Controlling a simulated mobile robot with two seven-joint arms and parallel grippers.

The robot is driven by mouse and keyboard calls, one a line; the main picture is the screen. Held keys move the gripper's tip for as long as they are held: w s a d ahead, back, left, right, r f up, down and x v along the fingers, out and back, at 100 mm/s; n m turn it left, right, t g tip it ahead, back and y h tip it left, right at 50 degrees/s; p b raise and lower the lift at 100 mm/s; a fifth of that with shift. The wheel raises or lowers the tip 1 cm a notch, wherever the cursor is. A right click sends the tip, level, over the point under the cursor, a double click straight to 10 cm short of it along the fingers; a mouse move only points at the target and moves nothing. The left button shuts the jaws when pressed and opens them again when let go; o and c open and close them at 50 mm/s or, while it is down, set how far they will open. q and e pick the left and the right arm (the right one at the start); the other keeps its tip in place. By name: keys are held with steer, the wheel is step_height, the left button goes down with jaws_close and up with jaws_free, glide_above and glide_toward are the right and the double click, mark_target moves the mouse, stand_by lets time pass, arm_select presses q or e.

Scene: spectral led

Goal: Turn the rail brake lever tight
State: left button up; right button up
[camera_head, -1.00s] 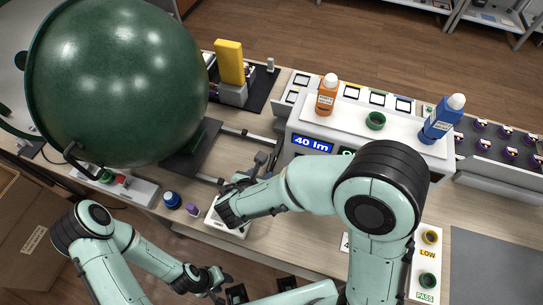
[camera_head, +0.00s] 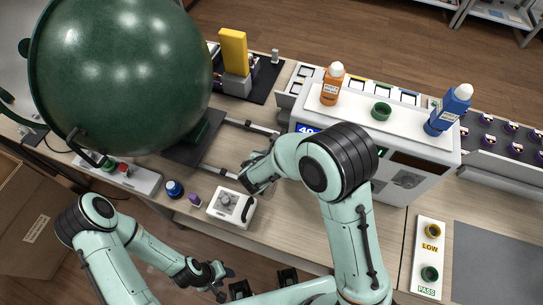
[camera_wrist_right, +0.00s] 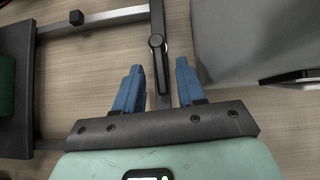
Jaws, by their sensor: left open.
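The rail brake lever (camera_wrist_right: 157,58) is a small dark lever with a round pivot on a grey metal rail (camera_wrist_right: 154,18) in the right wrist view. My right gripper (camera_wrist_right: 158,72) is open, with its two blue fingers on either side of the rail and lever and a gap on both sides. In the head view my right gripper (camera_head: 256,178) hangs over the bench at the end of the rails and hides the lever there. My left gripper (camera_head: 218,278) is open and empty, low in front of the bench edge.
A big green sphere (camera_head: 120,75) stands over the rails at left. A grey instrument (camera_head: 405,182) at right carries an orange bottle (camera_head: 331,88), a blue bottle (camera_head: 450,110) and a green cup.

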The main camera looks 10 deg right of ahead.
jaws_close()
arm_select(q)
steer(key=shift+w+r, duration=0.1)
arm_select(e)
steer(key=shift+r, duration=0.1)
steer(key=shift+w+a+r+m+g+h+p, duration=0.1)
steer(key=shift+w+a+m+g+h+p, duration=0.25)
steer(key=shift+m, duration=0.2)
steer(key=shift+w+a+m+g+h+p, duration=0.15)
steer(key=shift+m+g+h+p, duration=0.1)
steer(key=shift+m+h+p, duration=0.25)
steer(key=m+g+p, duration=0.1)
steer(key=m, duration=0.1)
steer(key=w+a+m+g+h+p, duration=0.1)
steer(key=m, duration=0.1)
steer(key=shift+w+h, duration=0.2)
steer(key=shift+h, duration=0.05)
arm_select(q)
steer(key=w+r+p, duration=0.1)
steer(key=w+r, duration=0.5)
steer(key=shift+w+r+t, duration=0.15)
steer(key=shift+r+t, duration=0.15)
steer(key=shift+t, duration=0.1)
arm_select(e)
steer(key=shift+w+a+m+g+h, duration=0.15)
steer(key=shift+w+m+g+h, duration=0.15)
steer(key=shift+m+g, duration=0.55)
